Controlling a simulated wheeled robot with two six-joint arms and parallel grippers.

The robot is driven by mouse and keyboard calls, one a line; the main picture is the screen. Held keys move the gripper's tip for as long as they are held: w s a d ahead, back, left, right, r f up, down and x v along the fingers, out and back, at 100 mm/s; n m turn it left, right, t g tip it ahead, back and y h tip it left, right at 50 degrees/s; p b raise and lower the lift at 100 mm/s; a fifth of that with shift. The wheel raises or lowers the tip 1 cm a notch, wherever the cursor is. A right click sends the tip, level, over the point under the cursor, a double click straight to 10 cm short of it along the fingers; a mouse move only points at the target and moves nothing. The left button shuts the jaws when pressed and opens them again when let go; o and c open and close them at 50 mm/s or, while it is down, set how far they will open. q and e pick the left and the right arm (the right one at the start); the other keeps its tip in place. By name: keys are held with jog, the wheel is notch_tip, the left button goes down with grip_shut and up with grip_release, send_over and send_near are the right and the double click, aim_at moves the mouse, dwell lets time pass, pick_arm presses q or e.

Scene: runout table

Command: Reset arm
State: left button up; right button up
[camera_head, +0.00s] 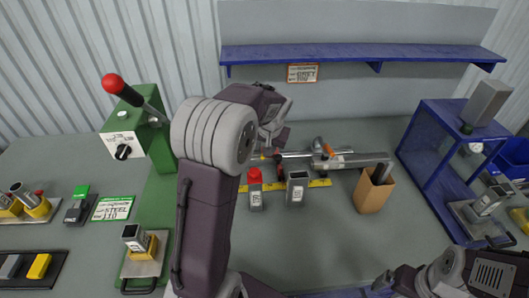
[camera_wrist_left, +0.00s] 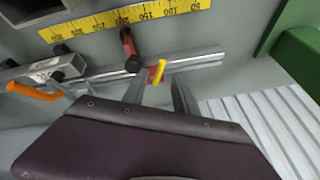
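My left arm rises through the middle of the head view, with its left gripper (camera_head: 272,143) over the back part of the table. In the left wrist view the two fingers of this gripper (camera_wrist_left: 160,92) are apart with nothing held between them. A metal rail (camera_wrist_left: 195,62) with a small red and yellow piece (camera_wrist_left: 157,72) lies beyond the fingertips. My right gripper (camera_head: 385,281) is low at the bottom right, partly cut off by the frame edge, and its fingers are too unclear to read. A green machine (camera_head: 135,125) with a red-knobbed lever (camera_head: 113,84) stands left of my left arm.
A blue shelf (camera_head: 350,53) hangs behind, and a blue stand (camera_head: 430,150) is right. The front middle is clear.

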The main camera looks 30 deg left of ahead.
pick_arm(q)
jog(key=v, duration=0.3)
dwell(0.4)
